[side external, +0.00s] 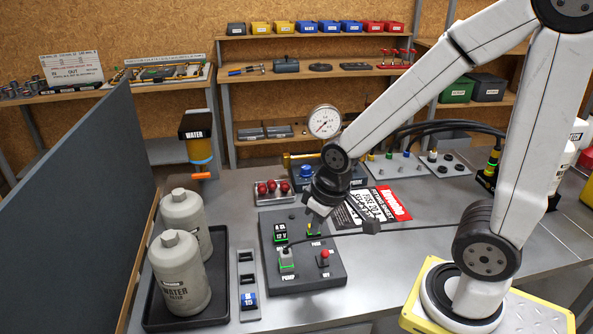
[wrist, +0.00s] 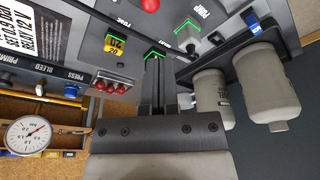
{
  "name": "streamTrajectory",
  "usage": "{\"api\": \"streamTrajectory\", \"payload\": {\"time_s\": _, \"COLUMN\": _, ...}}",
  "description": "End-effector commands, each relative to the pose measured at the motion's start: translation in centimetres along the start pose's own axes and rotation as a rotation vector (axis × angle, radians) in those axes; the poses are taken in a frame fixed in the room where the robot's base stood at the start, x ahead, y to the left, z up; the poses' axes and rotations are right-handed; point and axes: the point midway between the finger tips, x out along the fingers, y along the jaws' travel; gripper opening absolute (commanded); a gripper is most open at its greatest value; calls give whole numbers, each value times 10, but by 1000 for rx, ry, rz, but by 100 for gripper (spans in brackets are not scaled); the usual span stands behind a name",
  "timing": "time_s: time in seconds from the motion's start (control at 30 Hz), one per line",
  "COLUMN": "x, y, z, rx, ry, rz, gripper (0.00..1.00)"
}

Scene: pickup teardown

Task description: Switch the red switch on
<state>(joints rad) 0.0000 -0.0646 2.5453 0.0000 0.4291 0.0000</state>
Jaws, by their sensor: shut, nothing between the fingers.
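The red switch (side external: 324,257) has a red knob on a dark base, on the right front part of a dark panel (side external: 305,282). A label marked OFF is in front of it; I cannot tell which way the knob leans. In the wrist view only part of the red knob (wrist: 150,5) shows at the top edge. My gripper (side external: 314,222) is shut and empty. It is above the back part of the panel, near the fuse, behind the switch and apart from it. In the wrist view my fingers (wrist: 157,75) partly cover the relay.
The panel also carries a 12 V relay (side external: 280,234), a yellow fuse (wrist: 115,43) and a grey pump plug (side external: 287,259) with a cable. A pressure gauge (side external: 324,121) stands behind my gripper.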

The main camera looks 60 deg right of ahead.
Motion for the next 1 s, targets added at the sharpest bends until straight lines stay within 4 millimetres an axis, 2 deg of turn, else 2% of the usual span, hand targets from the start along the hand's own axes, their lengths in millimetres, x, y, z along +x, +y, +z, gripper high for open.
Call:
{"api": "streamTrajectory", "payload": {"time_s": 0.33, "x": -33, "y": 0, "z": -8, "rx": 0, "ry": 4, "rz": 0, "gripper": 0}}
{"api": "streamTrajectory", "payload": {"time_s": 0.73, "x": -16, "y": 27, "z": 25, "rx": 412, "ry": -201, "rz": -17, "gripper": 0}}
{"api": "streamTrajectory", "payload": {"time_s": 1.0, "x": -8, "y": 43, "z": 58, "rx": 879, "ry": -432, "rz": -39, "gripper": 0}}
